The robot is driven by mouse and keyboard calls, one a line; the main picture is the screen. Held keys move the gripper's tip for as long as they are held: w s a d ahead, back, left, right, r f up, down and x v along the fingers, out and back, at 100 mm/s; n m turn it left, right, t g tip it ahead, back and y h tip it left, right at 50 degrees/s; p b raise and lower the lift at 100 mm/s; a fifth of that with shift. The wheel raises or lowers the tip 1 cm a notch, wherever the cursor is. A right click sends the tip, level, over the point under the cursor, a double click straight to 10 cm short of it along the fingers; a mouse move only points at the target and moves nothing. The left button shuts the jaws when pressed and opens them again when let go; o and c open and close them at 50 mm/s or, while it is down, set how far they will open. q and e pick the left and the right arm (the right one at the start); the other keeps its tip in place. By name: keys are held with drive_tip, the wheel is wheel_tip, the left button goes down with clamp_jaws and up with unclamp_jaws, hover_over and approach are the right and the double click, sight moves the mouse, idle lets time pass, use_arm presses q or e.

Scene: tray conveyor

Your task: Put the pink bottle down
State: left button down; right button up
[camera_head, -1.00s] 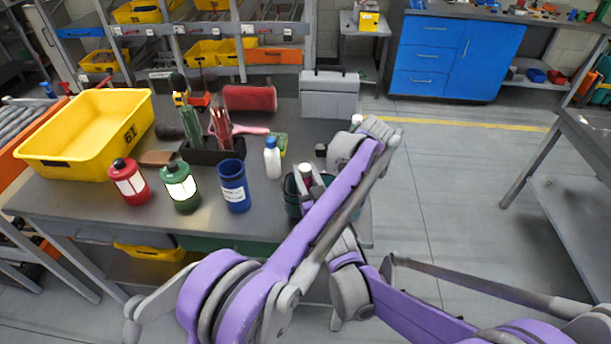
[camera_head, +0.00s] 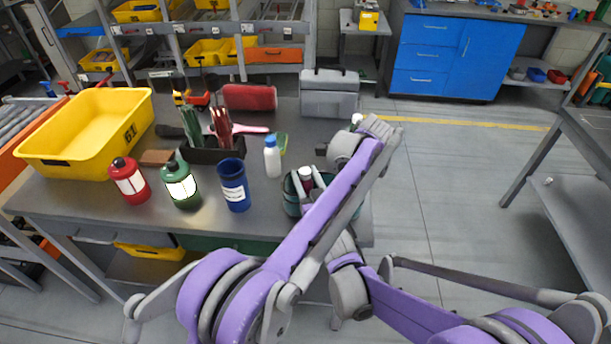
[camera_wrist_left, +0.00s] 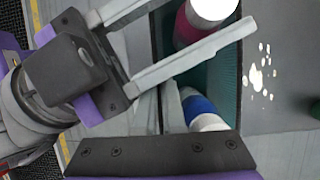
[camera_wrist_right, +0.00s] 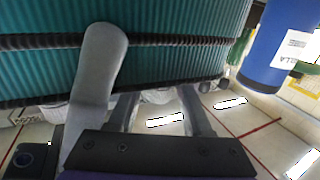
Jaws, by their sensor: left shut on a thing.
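The pink bottle (camera_wrist_left: 183,32), dark pink with a white cap, is in the teal basket (camera_wrist_left: 231,85), at the upper part of the left wrist view. In the head view, the bottle (camera_head: 305,174) shows at the basket's mouth. My right gripper (camera_head: 311,183) has its fingers spread on either side of the bottle; it looks open, and contact is hard to see. My left gripper (camera_wrist_left: 168,106) is shut, apparently on the basket's wall. My left arm hides much of the basket in the head view.
A blue-and-white bottle (camera_wrist_left: 200,108) is also in the basket. A yellow bin (camera_head: 75,150) is at far left. Bare tabletop (camera_head: 80,205) shows at the front left.

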drive_tip(key=shift+r, duration=0.1)
drive_tip(key=shift+s+d+r, duration=0.1)
drive_tip(key=shift+s, duration=0.1)
drive_tip(key=v, duration=1.1)
drive_tip(key=shift+s, duration=0.25)
drive_tip(key=shift+d, duration=0.15)
